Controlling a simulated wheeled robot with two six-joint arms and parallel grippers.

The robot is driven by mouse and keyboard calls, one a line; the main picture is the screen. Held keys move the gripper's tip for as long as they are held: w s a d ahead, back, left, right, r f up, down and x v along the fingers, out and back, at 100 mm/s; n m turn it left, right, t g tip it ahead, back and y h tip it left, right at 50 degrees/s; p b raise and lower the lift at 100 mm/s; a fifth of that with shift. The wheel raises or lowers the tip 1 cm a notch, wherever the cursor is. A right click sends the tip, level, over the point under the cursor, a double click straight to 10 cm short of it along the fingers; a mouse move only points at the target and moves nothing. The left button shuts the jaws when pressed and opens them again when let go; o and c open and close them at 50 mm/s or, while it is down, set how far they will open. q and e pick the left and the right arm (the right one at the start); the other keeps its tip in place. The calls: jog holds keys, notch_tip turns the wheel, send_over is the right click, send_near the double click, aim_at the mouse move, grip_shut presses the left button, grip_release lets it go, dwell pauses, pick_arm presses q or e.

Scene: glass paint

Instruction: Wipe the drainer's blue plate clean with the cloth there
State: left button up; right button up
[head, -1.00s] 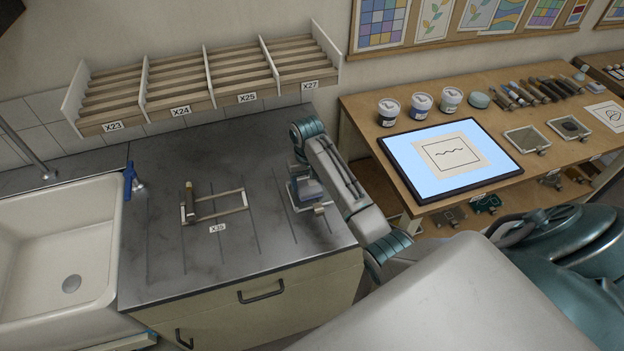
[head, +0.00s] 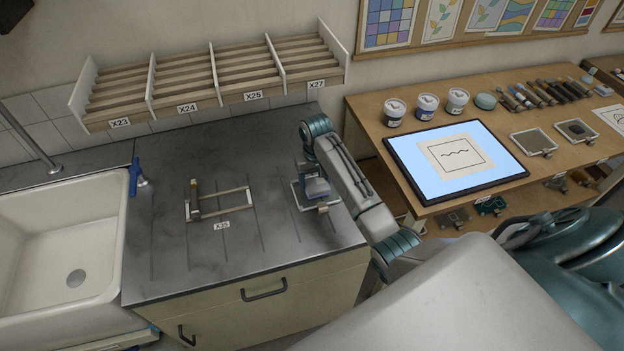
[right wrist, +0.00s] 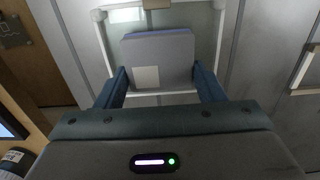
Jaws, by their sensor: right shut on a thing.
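My right gripper (right wrist: 160,88) is shut on a grey pad (right wrist: 158,62) with a blue-violet edge, which looks like the cloth. In the head view, the right gripper (head: 316,172) is low over the right part of the dark counter, with the pad (head: 316,188) under it. Beneath the pad lies a pale-framed glass plate (right wrist: 112,50), partly covered. Its glass looks pale grey-green; I see no clear blue on it. I cannot tell whether the pad touches the glass. My left gripper is not in view.
Another framed piece (head: 236,190) lies by the X35 label (head: 222,226) on the counter. A slotted rack (head: 205,108) is on the wall. A wooden table (head: 385,160) with a lit panel (head: 400,160) stands at right.

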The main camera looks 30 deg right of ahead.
jog(key=shift+s+d+f, duration=0.1)
jog(key=shift+s+d, duration=0.1)
jog(key=shift+d, duration=0.45)
jog(key=shift+s+d, duration=0.2)
jog(key=shift+d, duration=0.45)
jog(key=shift+w+a, duration=0.25)
jog(key=shift+a, duration=0.75)
jog(key=shift+w+a, duration=0.3)
jog(key=shift+a, duration=0.65)
jog(key=shift+w+a, duration=0.25)
jog(key=shift+a, duration=0.75)
jog(key=shift+d, duration=0.1)
jog(key=shift+r, duration=2.65)
